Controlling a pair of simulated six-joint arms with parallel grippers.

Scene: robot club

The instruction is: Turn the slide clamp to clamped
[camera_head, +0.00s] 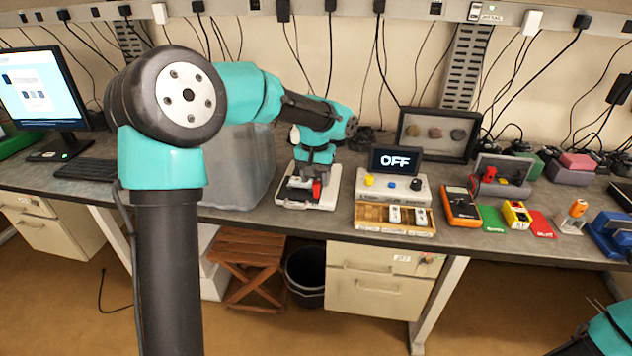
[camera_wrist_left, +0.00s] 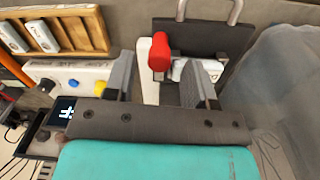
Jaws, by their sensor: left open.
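The slide clamp (camera_head: 293,202) is a white base with dark parts and a red-capped lever on the bench, left of the "OFF" display. The red cap (camera_wrist_left: 160,50) also shows in the left wrist view, upright beside a white block and a dark plate. My left gripper (camera_head: 315,170) is above the clamp, pointing down. In the left wrist view its two grey fingers (camera_wrist_left: 160,82) are apart, with the red cap beyond and between them. I cannot tell whether either finger touches it. Only part of my right arm shows at the lower right; its gripper is not seen.
A translucent grey bin (camera_head: 240,170) stands close to the left of the clamp. A control box (camera_head: 393,187) with knobs and a wooden tray (camera_head: 393,228) stand to its right. The bench's front edge is close.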

